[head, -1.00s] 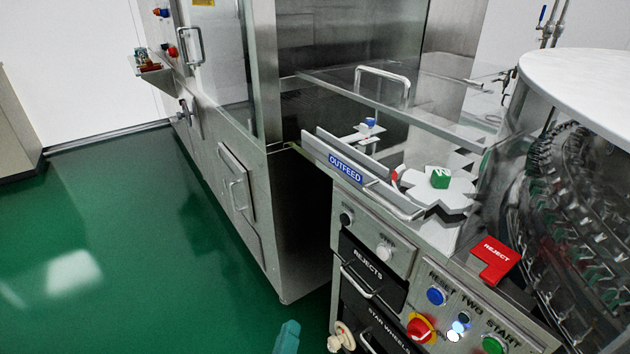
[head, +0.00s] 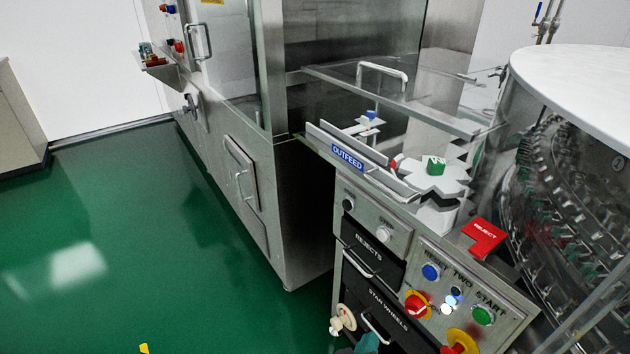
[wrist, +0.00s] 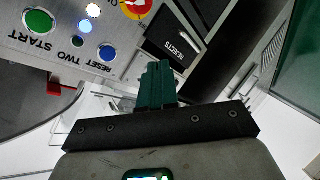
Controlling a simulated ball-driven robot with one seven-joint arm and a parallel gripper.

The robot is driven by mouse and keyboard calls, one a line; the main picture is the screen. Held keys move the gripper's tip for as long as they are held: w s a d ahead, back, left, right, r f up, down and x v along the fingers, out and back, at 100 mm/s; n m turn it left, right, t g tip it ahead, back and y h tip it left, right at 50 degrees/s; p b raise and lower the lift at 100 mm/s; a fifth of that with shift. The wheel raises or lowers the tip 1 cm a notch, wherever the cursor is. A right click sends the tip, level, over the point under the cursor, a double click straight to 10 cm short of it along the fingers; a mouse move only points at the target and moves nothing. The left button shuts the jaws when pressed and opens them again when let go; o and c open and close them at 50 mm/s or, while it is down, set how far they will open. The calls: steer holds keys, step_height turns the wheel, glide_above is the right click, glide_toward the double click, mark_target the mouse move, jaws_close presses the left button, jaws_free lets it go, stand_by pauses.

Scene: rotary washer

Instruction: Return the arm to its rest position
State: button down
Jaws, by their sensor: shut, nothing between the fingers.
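My gripper (wrist: 155,85) shows in the wrist view with its teal fingers together and nothing between them. The wrist view is turned over, with the control panel (wrist: 75,40) and the REJECTS drawer (wrist: 172,45) beyond the fingers. In the head view only a small teal part of my gripper (head: 368,343) shows at the bottom edge, in front of the STAR WHEELS drawer (head: 372,309). The rest of my arm is mostly out of the head view.
The control panel with RESET and START buttons (head: 465,290) and a red-yellow knob (head: 418,304) is close on the right. The OUTFEED rail (head: 347,158), white star wheel (head: 435,178) and red REJECT piece (head: 483,237) sit above. Green floor (head: 150,235) is open at left.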

steer(key=s+d+f+m+g+y+p, duration=0.1)
steer(key=s+d+f+m+g+p, duration=0.1)
steer(key=s+d+g, duration=0.35)
steer(key=s+d+f+m+g+p, duration=0.1)
steer(key=s+d+f+m+g, duration=0.1)
steer(key=s+d, duration=0.65)
steer(key=s+d+r+g+y+p, duration=0.1)
steer(key=s+y, duration=0.4)
steer(key=s, duration=0.5)
steer(key=d+g+p, duration=0.1)
steer(key=d+g, duration=0.1)
steer(key=shift+d+g+p, duration=0.3)
steer(key=shift+d+g, duration=0.05)
steer(key=shift+d, duration=0.05)
